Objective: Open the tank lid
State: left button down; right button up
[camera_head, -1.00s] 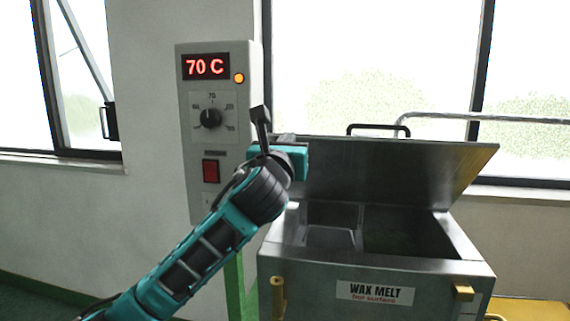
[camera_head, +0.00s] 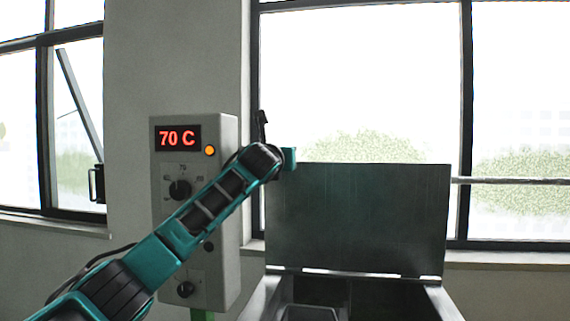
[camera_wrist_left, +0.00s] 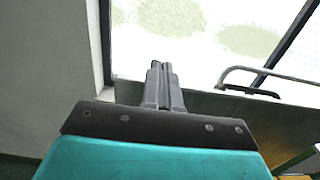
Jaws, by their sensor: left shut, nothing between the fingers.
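The tank lid (camera_head: 360,220) stands about upright on its hinge line behind the tank opening in the head view. It also shows in the wrist view (camera_wrist_left: 235,112), with its bar handle (camera_wrist_left: 250,82) right of the fingers. The tank (camera_head: 262,298) is open below it, with compartments partly in view. My left gripper (camera_head: 290,158) is at the lid's upper left corner; its fingers are hidden in the head view. In the wrist view the fingers (camera_wrist_left: 160,80) are together and empty, close to the lid; contact cannot be told. My right gripper is not in view.
A control box (camera_head: 225,205) reading 70 C stands left of the tank, behind my left arm. Windows (camera_head: 360,90) and a wall are behind. A rail (camera_head: 500,181) runs right of the lid.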

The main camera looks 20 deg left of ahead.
pick_arm(q)
jog(key=shift+w+a+r, duration=0.1)
jog(key=shift+w+a, duration=0.1)
jog(key=shift+w, duration=0.55)
jog(key=shift+w+a+r, duration=0.1)
jog(key=shift+w+a, duration=0.1)
jog(key=shift+w, duration=0.55)
dwell(0.5)
